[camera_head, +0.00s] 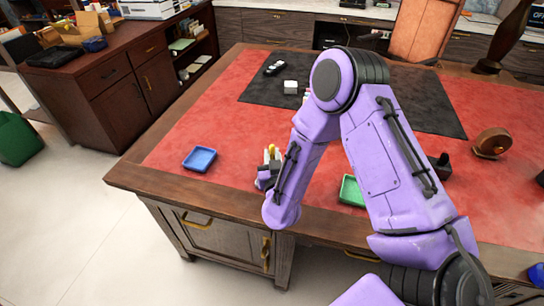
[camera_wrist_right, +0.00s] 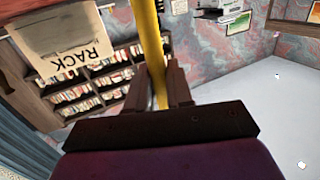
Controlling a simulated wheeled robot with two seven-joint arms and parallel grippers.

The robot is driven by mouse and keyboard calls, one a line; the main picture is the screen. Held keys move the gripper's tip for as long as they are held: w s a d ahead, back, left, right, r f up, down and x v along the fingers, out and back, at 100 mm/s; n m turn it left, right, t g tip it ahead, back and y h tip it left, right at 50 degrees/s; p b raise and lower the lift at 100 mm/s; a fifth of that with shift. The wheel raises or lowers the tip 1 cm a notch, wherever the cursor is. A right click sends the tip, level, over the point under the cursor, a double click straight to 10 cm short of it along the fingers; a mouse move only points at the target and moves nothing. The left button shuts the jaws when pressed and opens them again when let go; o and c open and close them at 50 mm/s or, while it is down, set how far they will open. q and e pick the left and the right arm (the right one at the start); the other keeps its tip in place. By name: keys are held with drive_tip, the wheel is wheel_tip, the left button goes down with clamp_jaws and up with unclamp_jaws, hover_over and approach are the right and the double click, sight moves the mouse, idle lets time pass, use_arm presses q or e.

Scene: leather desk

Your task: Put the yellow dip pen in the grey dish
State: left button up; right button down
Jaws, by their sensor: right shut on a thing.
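My right gripper (camera_head: 268,172) is low over the near part of the desk, to the right of the blue dish. In the right wrist view its two fingers (camera_wrist_right: 162,90) are closed on the yellow dip pen (camera_wrist_right: 148,35), which runs up out of the frame between them. In the head view only a small yellow bit of the pen (camera_head: 272,149) shows above the gripper. I cannot make out the grey dish; my right arm covers part of the desk. My left gripper is not in view.
A blue dish (camera_head: 199,159) lies left of the gripper. A green dish (camera_head: 350,191) is partly behind my right arm. A black mat (camera_head: 262,92) lies farther back, with a white block (camera_head: 291,87) on it. A sheet marked RACK (camera_wrist_right: 70,40) shows in the wrist view.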

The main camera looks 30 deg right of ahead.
drive_tip(key=c, duration=1)
unclamp_jaws()
drive_tip(key=shift+f, duration=0.1)
drive_tip(key=shift+r+b+v, duration=0.2)
drive_tip(key=shift+b+v, duration=0.4)
drive_tip(key=shift+v, duration=5.4)
